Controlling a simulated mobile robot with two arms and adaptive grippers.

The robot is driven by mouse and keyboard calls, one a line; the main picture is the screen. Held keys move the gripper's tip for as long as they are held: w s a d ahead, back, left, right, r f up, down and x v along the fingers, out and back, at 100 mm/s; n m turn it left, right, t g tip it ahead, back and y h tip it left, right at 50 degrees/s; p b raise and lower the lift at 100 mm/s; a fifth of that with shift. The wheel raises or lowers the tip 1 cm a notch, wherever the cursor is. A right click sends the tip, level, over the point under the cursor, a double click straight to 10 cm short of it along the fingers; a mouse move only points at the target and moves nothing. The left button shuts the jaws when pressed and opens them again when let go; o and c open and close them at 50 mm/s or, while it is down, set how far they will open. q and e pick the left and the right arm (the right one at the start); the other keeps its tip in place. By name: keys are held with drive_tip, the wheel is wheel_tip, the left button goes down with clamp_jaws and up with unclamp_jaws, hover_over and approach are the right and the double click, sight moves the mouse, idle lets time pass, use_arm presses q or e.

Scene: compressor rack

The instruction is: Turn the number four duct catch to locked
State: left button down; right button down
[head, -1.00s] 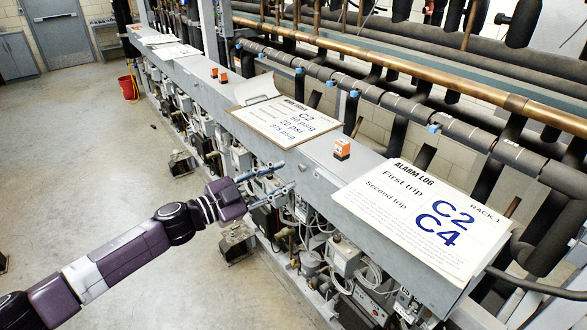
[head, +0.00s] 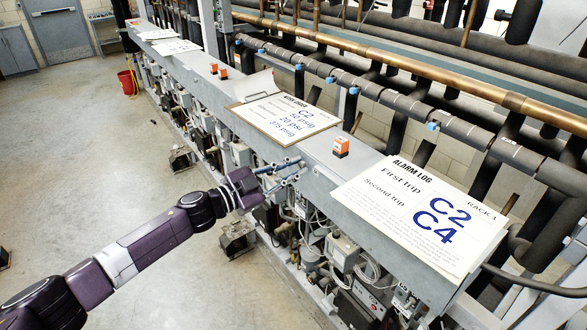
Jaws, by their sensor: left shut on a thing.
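The long grey duct (head: 312,157) runs from the back left to the front right along the rack. My left gripper (head: 298,169) is at the duct's front face, just below the top edge, between the clipboard and the alarm log. Its fingers are closed on a small part there, which looks like a duct catch. The fingers hide most of that catch, so its number and its angle cannot be read. My right gripper is out of view.
On the duct lie a clipboard sheet (head: 283,117), an alarm log (head: 412,215) naming C2 and C4, and small orange blocks, one (head: 341,147) near my gripper. Compressor parts and cables (head: 345,250) crowd below. The floor (head: 90,150) at left is mostly clear.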

use_arm(q)
drive_tip(key=shift+m, duration=0.8)
idle(0.4)
idle(1.2)
drive_tip(key=c, duration=1.8)
unclamp_jaws()
drive_tip(key=shift+c, duration=0.2)
drive_tip(key=v, duration=1.2)
